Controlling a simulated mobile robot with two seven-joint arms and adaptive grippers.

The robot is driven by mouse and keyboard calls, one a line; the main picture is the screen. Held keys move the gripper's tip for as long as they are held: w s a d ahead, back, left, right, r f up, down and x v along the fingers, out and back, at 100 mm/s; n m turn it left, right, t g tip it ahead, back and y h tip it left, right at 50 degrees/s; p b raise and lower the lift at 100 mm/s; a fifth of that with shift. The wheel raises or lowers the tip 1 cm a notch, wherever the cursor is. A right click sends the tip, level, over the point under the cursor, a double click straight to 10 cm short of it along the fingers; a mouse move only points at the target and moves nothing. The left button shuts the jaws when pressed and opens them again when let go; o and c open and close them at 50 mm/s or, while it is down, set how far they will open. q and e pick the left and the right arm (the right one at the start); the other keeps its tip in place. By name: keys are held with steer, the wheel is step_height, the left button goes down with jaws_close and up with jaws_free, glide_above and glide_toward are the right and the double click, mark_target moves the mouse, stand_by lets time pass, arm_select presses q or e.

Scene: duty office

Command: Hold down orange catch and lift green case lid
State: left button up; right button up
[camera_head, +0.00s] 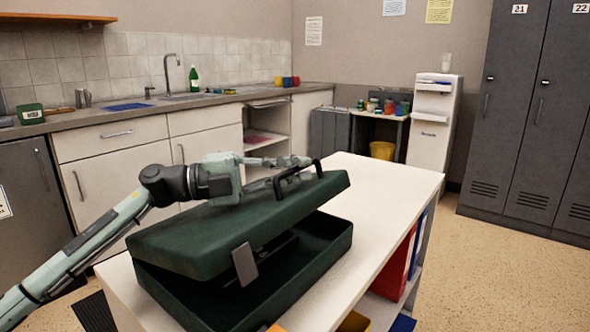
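The dark green case (335,246) stands on the white table top with its lid (240,226) tilted partly up, leaving a gap into the dark inside. A grey plate (244,264) hangs at the lid's near edge. A black handle (297,178) stands on the lid's right part. My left gripper (303,162) is at this handle, its fingers seemingly closed on the handle's upper bar. A small orange piece (275,328) shows at the bottom picture edge by the case; I cannot tell if it is the catch. My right gripper is out of view.
The white table (385,190) is bare behind and right of the case. Red and blue binders (394,268) stand on the shelf below. A counter with sink (190,97) runs behind, and grey lockers (530,120) stand at right with open floor before them.

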arm_select(q)
jaws_close()
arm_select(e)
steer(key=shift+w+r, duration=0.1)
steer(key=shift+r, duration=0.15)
arm_select(q)
steer(key=shift+w+a+r, duration=0.2)
steer(key=shift+a+r, duration=0.05)
steer(key=shift+r, duration=0.2)
steer(key=a+r+n, duration=0.1)
steer(key=w+a+r+h+p, duration=0.1)
steer(key=w+a+r+n+t+p, duration=0.1)
steer(key=r, duration=0.1)
steer(key=shift+n+h, duration=0.3)
steer(key=shift+h, duration=0.1)
steer(key=w+a+r+n+t+h+p, duration=0.1)
steer(key=w+a+r+n+t, duration=0.1)
steer(key=w+a+r, duration=0.2)
steer(key=shift+a+n, duration=0.4)
steer(key=shift+a, duration=0.8)
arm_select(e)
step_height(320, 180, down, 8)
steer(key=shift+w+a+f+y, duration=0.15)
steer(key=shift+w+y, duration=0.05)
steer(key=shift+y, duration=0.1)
arm_select(q)
steer(key=shift+w, duration=0.1)
steer(key=shift+o, duration=1.7)
jaws_free()
